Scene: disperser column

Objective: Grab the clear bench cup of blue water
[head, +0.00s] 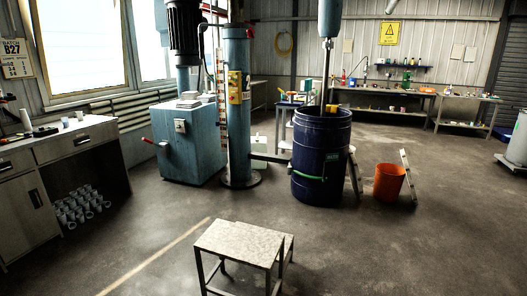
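No cup that I can make out as clear with blue water shows in the head view. Two small pale cups, a nearer one (66,122) and a farther one (79,116), stand on the left bench (95,128). They are too small to tell whether they are clear or what they hold. My gripper is not in view.
A low metal stool (243,243) stands in front. Behind it are a blue disperser column (238,110), a dark blue drum (320,160) and an orange bucket (389,183).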

